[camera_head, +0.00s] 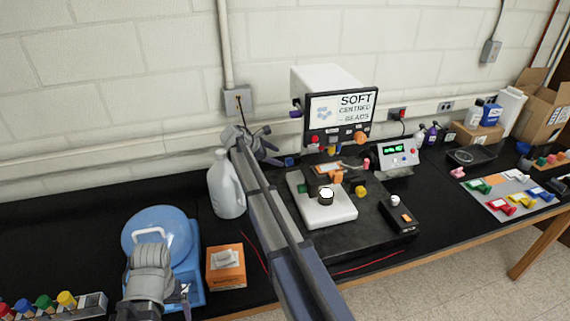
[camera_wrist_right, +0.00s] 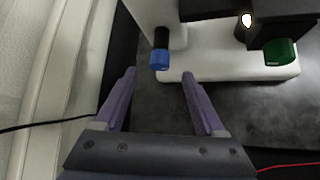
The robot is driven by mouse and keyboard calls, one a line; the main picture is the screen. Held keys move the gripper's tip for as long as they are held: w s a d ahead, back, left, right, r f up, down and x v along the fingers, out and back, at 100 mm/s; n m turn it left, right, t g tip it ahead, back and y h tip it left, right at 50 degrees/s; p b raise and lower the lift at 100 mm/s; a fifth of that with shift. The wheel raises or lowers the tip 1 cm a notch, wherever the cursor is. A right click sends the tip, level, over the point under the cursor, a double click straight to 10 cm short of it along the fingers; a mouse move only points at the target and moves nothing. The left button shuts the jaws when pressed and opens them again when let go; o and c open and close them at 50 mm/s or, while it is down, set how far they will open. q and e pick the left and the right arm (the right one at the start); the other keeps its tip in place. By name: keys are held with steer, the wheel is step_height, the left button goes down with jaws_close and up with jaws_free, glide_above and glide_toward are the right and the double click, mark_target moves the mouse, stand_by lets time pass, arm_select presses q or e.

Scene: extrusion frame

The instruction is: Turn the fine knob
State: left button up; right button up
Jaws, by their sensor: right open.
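A white instrument (camera_head: 330,212) with a monitor stands on a black base plate. In the right wrist view, a blue knob (camera_wrist_right: 159,60) on a dark shaft sits at its side, and a green knob (camera_wrist_right: 280,52) sits further right. The blue knob also shows in the head view (camera_head: 289,161). No label shows which knob is the fine one. My right gripper (camera_head: 272,151) is open and empty. In the right wrist view its fingers (camera_wrist_right: 159,76) point toward the blue knob, which appears between and just beyond the tips. My left gripper (camera_head: 184,293) is low at left; its jaws are unclear.
A white jug (camera_head: 226,185) stands left of my right arm. A blue device (camera_head: 160,232) and an orange box (camera_head: 226,266) are near my left arm. A control box (camera_head: 398,215) and a readout unit (camera_head: 398,152) stand right of the instrument. Red wires lie near the front edge.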

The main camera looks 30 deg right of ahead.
mark_target(286, 160)
steer(key=b+x, duration=0.4)
steer(key=x, duration=0.3)
steer(key=shift+f, duration=0.1)
steer(key=shift+c, duration=0.4)
jaws_close()
